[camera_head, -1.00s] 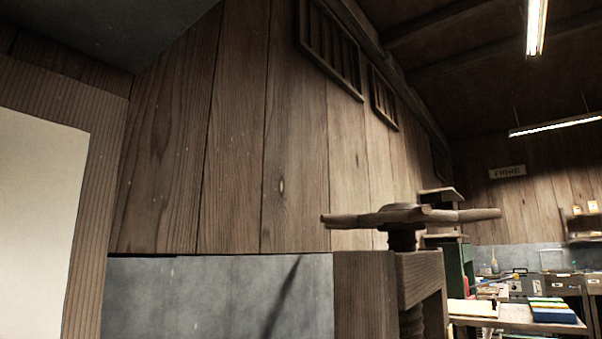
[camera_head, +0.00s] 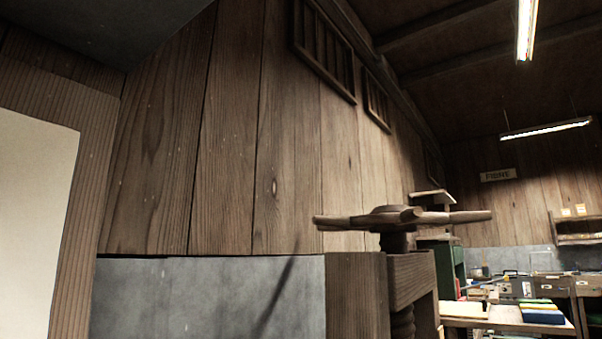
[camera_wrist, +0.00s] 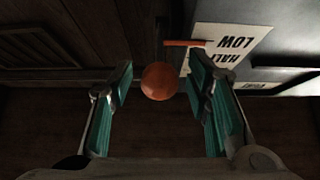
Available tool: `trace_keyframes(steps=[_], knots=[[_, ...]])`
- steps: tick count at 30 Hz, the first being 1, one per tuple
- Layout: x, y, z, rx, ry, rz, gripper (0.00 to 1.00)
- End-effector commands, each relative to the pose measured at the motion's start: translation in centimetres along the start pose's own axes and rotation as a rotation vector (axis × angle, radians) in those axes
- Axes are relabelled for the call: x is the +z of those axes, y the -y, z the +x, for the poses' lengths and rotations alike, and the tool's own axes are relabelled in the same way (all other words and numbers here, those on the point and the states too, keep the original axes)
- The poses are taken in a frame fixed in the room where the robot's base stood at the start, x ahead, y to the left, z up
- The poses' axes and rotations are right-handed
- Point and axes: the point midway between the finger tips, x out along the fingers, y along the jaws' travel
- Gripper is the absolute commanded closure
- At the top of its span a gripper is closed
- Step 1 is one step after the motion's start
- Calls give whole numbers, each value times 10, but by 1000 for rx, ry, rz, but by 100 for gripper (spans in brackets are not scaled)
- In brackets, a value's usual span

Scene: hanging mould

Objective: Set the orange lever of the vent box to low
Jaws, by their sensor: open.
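In the wrist view an orange ball knob (camera_wrist: 160,81), which looks like the lever's end, sits between the two fingers of my gripper (camera_wrist: 161,82). The green-padded fingers are spread wide, with a visible gap on each side of the ball. How far the ball lies beyond the fingertips is hard to tell. A thin orange bar (camera_wrist: 183,43) lies above it, with its right end by the word LOW on a pale label plate (camera_wrist: 255,40). The label appears upside down, with HALF below LOW. The head view shows neither the lever nor my gripper.
The wrist view has dark planks around the knob and a slatted grille (camera_wrist: 45,55) at left. In the head view a wooden screw press (camera_head: 400,217) stands at centre right. Beyond it is a workbench (camera_head: 500,318) with books and tools.

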Motion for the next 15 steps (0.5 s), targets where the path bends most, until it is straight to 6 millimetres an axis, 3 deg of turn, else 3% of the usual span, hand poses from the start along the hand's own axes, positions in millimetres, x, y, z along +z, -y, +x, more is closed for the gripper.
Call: trace_keyframes(steps=[5, 15], knots=[[0, 2, -15, 0, 1, 0, 55], [-1, 1, -70, -1, -1, 4, 55]])
